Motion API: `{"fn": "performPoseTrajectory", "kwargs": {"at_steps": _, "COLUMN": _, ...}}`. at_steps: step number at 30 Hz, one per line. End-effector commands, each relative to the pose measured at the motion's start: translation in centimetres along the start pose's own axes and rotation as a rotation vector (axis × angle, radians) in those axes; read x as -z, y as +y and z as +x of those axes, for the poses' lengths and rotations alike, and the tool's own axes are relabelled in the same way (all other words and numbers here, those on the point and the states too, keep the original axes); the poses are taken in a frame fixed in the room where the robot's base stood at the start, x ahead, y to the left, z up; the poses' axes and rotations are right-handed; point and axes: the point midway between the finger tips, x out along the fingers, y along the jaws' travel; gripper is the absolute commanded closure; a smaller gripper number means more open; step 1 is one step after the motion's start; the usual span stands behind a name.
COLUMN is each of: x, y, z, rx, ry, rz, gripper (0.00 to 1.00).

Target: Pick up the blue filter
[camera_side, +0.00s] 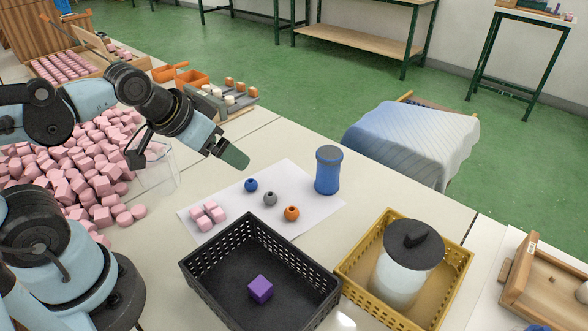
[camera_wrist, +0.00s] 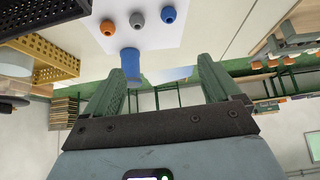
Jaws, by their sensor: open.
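A blue cylinder with a darker rim (camera_side: 328,172), which may be the blue filter, stands upright on the right edge of a white sheet (camera_side: 243,217). A small blue ball-like piece with a hole (camera_side: 251,185) lies on the sheet to its left; I cannot tell which of the two is the filter. My gripper (camera_side: 236,158) is in the air left of the cylinder and touches nothing. In the wrist view, my gripper (camera_wrist: 158,80) has its green fingers apart and empty. The cylinder (camera_wrist: 130,64) shows beyond them, near the left finger, and the small blue piece (camera_wrist: 108,28) is above it.
A grey piece (camera_side: 270,198), an orange piece (camera_side: 291,213) and pink blocks (camera_side: 208,214) lie on the sheet. A black basket (camera_side: 208,282) holds a purple cube (camera_side: 260,288). A yellow basket (camera_side: 452,283) holds a lidded jar (camera_side: 403,272).

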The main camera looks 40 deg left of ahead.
Motion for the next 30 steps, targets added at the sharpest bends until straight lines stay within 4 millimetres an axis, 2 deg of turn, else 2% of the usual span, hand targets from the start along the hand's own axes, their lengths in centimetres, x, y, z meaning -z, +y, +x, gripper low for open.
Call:
{"fn": "performPoseTrajectory", "kwargs": {"at_steps": 5, "x": 0.2, "y": 0.1, "z": 0.2, "rx": -0.012, "ry": -0.003, "rz": -0.049, "gripper": 0.10}}
{"fn": "performPoseTrajectory", "kwargs": {"at_steps": 8, "x": 0.7, "y": 0.6, "z": 1.0, "rx": -0.053, "ry": -0.013, "rz": -0.198, "gripper": 0.10}}
{"fn": "performPoseTrajectory", "kwargs": {"at_steps": 20, "x": 4.6, "y": 3.4, "z": 6.4, "rx": -0.353, "ry": -0.189, "rz": -1.281, "gripper": 0.10}}
{"fn": "performPoseTrajectory", "kwargs": {"at_steps": 30, "x": 7.0, "y": 4.0, "z": 10.3, "rx": -0.602, "ry": -0.534, "rz": -2.129, "gripper": 0.10}}
